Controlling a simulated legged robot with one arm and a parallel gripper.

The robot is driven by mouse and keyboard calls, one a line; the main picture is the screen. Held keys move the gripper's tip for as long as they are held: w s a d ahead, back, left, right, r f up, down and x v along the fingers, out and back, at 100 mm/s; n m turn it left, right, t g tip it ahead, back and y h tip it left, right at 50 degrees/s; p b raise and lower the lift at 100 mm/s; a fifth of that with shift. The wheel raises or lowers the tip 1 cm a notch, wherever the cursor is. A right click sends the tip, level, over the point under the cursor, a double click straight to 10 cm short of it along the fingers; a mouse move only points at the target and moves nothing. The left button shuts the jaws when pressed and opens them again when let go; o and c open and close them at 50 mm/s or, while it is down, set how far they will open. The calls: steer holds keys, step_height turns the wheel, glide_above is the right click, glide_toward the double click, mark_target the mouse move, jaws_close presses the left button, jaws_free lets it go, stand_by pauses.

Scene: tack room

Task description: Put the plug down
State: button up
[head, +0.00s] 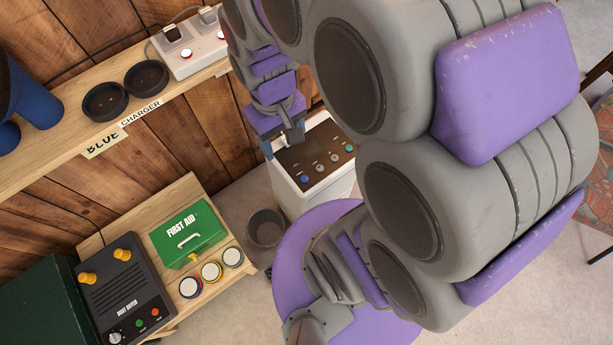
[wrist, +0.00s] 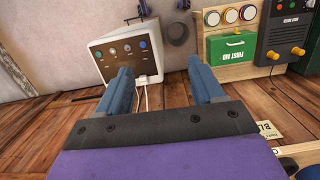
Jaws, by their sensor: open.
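My gripper (head: 283,140) is in front of the white box with the dark button panel (head: 318,187) in the head view. In the wrist view my gripper (wrist: 161,67) has its two blue fingers wide apart, with nothing clearly held between them.
The shelf (head: 55,160) holds two black round cups (head: 105,101) and a blue object (head: 32,95). Below stand a green first aid box (head: 187,236), a dark boot dryer (head: 125,290) and several round tins (head: 211,271). A grey bin (head: 266,228) is by the white box.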

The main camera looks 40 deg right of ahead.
steer(key=s+a+r, duration=0.2)
steer(key=s+r, duration=0.1)
steer(key=s, duration=0.8)
steer(key=shift+s+a+r, duration=0.15)
steer(key=shift+s+r, duration=0.1)
steer(key=shift+s, duration=0.1)
steer(key=shift+f, duration=0.1)
steer(key=shift+f+b, duration=0.65)
steer(key=shift+b, duration=0.05)
steer(key=shift+c, duration=0.2)
stand_by(0.7)
